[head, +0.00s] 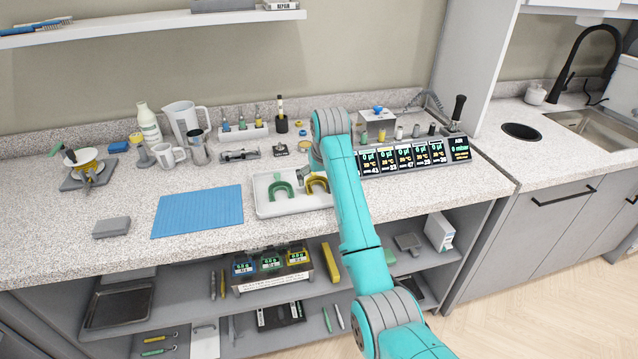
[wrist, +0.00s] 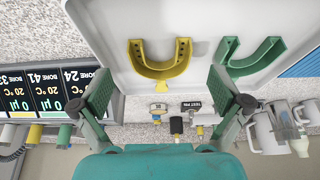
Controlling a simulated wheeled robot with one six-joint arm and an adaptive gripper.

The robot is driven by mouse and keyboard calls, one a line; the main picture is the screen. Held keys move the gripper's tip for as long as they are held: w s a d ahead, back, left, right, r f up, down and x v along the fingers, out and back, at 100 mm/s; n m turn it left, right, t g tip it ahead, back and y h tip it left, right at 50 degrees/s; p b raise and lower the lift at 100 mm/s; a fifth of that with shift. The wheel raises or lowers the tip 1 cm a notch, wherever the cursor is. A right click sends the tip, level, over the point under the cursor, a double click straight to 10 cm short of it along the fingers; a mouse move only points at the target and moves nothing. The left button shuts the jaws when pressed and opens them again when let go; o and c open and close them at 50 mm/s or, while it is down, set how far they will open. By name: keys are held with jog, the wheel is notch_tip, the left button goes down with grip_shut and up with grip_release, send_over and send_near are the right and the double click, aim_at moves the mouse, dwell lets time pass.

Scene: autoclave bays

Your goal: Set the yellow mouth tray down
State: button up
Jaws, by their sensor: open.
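The yellow mouth tray (head: 319,188) is a U-shaped piece lying in the right part of a shallow white tray (head: 263,213). In the head view my gripper (head: 310,176) is at the yellow piece, partly hidden by my arm. A green mouth tray (head: 280,192) lies beside the yellow one, apart from it.
A blue mat (head: 198,211) lies left of the white tray. A row of black displays (head: 415,157) stands to the right. Bare counter lies in front of the tray.

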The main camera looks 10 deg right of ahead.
jog(key=v, duration=0.9)
jog(key=shift+s+r, duration=0.1)
